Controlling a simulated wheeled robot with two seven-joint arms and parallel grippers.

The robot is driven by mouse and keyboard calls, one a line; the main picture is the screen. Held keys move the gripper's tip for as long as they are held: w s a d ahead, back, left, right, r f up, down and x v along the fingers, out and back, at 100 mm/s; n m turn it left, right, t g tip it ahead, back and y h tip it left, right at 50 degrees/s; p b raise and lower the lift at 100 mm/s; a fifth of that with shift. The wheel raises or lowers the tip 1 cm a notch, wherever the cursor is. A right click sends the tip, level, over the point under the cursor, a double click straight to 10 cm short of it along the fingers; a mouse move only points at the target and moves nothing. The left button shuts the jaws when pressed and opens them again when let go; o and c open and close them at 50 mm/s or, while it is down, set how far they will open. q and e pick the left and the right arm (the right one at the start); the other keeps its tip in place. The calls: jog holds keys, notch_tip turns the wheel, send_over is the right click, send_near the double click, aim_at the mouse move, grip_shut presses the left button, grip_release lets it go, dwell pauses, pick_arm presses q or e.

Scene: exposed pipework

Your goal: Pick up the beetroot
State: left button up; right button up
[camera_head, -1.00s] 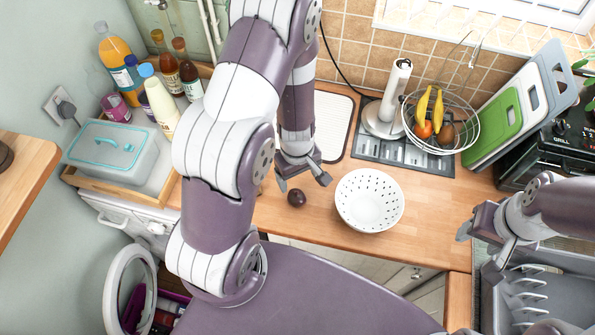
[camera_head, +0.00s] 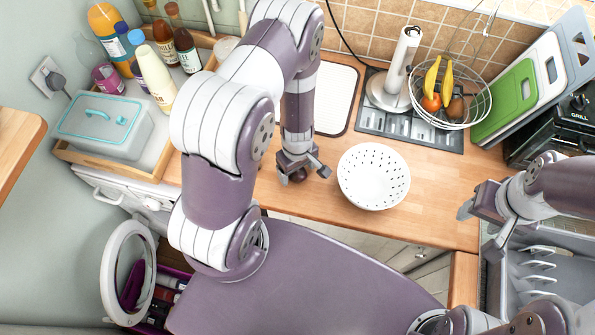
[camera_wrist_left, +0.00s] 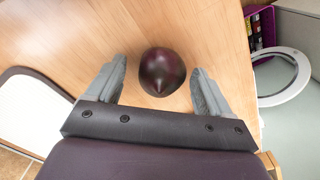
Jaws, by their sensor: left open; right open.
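The beetroot (camera_head: 298,175) is a small dark purple ball on the wooden counter, left of the white colander. In the left wrist view the beetroot (camera_wrist_left: 162,71) lies between the two grey fingers, with a gap on each side and its pointed tip towards the palm. My left gripper (camera_head: 303,172) is open and low over the counter around the beetroot, partly hiding it in the head view; its fingers also show in the left wrist view (camera_wrist_left: 160,88). My right gripper (camera_head: 478,222) is open and empty at the right, near the sink.
A white colander (camera_head: 374,176) stands just right of my left gripper. Behind are a cutting mat (camera_head: 331,98), a paper roll holder (camera_head: 397,75) and a wire fruit basket (camera_head: 478,107). The counter's front edge is close to the beetroot.

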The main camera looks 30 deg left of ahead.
pick_arm(q)
jog(key=shift+s+r, duration=0.1)
jog(key=shift+s, duration=0.1)
jog(key=c, duration=1.1)
jog(key=shift+w, duration=0.1)
